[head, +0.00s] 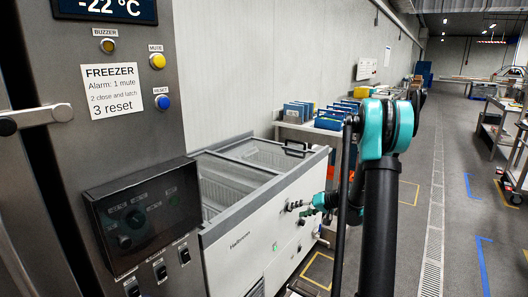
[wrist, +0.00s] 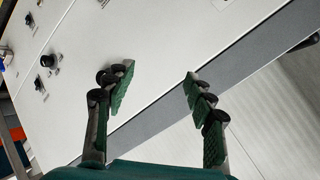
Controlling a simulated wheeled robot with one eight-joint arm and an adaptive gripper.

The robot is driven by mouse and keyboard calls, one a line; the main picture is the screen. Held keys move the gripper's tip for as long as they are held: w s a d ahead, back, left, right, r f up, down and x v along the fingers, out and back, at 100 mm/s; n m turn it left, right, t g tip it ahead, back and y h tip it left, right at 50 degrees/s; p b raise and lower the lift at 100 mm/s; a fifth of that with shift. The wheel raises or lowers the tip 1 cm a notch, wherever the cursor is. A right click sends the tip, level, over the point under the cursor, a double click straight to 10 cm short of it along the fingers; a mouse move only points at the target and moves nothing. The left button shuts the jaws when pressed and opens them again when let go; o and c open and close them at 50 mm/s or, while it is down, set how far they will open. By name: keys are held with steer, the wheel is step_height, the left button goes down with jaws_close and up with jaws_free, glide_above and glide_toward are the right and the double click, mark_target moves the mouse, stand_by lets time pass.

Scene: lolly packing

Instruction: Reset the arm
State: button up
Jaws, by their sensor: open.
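My gripper (wrist: 158,84) shows in the wrist view with its two green-padded fingers apart and nothing between them. It is in front of the white side of a chest freezer (wrist: 150,30). In the head view my gripper (head: 297,207) is small, at the right part of the chest freezer (head: 252,253), beside its front panel. I cannot tell whether it touches the panel. My teal and black arm stands at the right of the freezer.
A steel freezer panel (head: 140,150) at the left has a mute button (head: 158,62), a reset button (head: 162,102) and a metal latch handle (head: 40,116). A table with blue boxes (head: 335,119) stands behind my arm.

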steer(key=s+a+r+g+h, duration=0.1)
steer(key=s+r+h, duration=0.1)
steer(key=s, duration=0.8)
steer(key=s+r+g+h, duration=0.1)
steer(key=s+h, duration=0.2)
steer(key=s, duration=0.7)
steer(key=s+d+f+h, duration=0.1)
steer(key=s+d+h, duration=0.1)
steer(key=s, duration=0.6)
steer(key=s+d+f+h, duration=0.1)
steer(key=s+d+h, duration=0.1)
steer(key=s, duration=0.6)
steer(key=shift+s+d+f, duration=0.3)
steer(key=shift+s+d, duration=0.05)
steer(key=shift+d, duration=0.05)
steer(key=shift+c, duration=0.2)
